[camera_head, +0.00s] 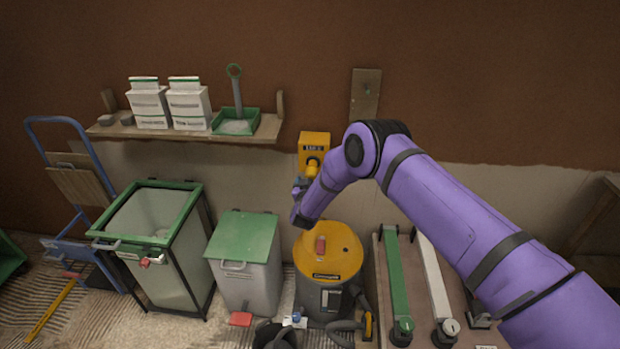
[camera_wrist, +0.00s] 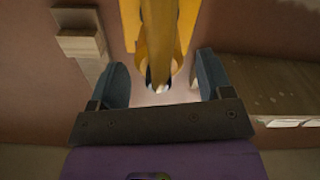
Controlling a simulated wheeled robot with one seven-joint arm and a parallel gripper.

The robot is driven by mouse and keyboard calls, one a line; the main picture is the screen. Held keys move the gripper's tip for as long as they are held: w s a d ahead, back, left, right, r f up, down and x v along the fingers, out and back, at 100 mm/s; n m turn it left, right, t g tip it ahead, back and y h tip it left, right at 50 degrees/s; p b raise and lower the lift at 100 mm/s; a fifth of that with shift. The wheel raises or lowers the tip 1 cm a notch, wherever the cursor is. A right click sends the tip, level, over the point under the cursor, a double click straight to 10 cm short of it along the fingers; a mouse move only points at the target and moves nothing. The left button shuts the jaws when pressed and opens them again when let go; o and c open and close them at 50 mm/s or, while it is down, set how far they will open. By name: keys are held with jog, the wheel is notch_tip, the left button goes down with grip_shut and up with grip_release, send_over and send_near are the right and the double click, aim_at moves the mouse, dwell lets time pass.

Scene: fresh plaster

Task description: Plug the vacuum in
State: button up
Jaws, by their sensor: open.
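A yellow socket box (camera_head: 314,142) with a dark label is fixed to the wall. A rounded yellow piece (camera_head: 312,168), seemingly the plug, is at its lower front; I cannot tell whether it is seated. My gripper (camera_head: 307,184) is just below the box. In the wrist view my gripper (camera_wrist: 162,72) is open, with blue-grey fingers apart on either side of a long yellow piece (camera_wrist: 158,40) and clear of it. The vacuum (camera_head: 328,252), a grey drum with a yellow lid, stands on the floor below. My arm hides part of the wall.
A shelf (camera_head: 185,132) with white cartons and a green dustpan is left of the box. A wooden plate (camera_head: 365,95) is on the wall to the right. Two bins (camera_head: 245,270) (camera_head: 150,245) stand left of the vacuum, and a low bench (camera_head: 415,290) with long tools is right.

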jog(key=shift+w, duration=1.1)
